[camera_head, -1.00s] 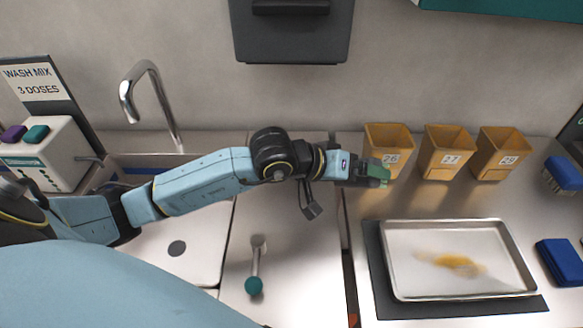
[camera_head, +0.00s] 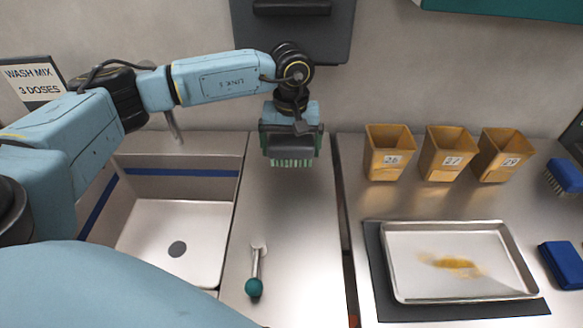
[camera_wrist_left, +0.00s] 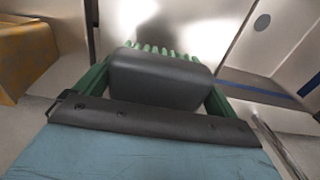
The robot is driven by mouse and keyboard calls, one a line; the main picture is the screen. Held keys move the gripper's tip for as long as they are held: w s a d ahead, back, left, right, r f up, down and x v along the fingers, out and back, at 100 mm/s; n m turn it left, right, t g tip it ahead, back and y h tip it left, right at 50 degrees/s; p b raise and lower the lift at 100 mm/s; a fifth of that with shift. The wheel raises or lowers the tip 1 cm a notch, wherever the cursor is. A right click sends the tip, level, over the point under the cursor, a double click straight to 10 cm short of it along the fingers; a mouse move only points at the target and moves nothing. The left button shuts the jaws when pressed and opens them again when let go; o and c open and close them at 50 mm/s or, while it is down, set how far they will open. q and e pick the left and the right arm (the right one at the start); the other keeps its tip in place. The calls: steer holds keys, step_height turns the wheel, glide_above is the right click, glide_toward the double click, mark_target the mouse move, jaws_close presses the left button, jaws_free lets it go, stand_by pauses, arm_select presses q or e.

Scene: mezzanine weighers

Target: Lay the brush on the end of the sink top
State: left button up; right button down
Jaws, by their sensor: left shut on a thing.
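My left gripper (camera_head: 291,142) is shut on a brush (camera_head: 290,163) with a dark grey body and green bristles. The bristles point down over the back part of the bare steel sink top (camera_head: 295,225), right of the basin. In the left wrist view the brush body (camera_wrist_left: 160,76) sits between the two green fingers, with its bristles beyond it. A dark shadow lies on the steel past the bristles. The brush looks held above the steel, though the exact gap cannot be told. My right gripper is not in view.
The basin (camera_head: 175,225) is left. Right, past a dark gap, are several tan bins (camera_head: 388,160), a stained tray (camera_head: 455,285), a blue brush (camera_head: 566,176) and a blue block (camera_head: 562,262).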

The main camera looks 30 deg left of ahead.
mark_target(291, 140)
arm_select(q)
step_height(291, 140, down, 7)
steer(key=shift+f, duration=0.1)
steer(key=o, duration=0.5)
step_height(291, 140, up, 12)
steer(key=shift+r, duration=0.1)
stand_by(0.4)
stand_by(0.5)
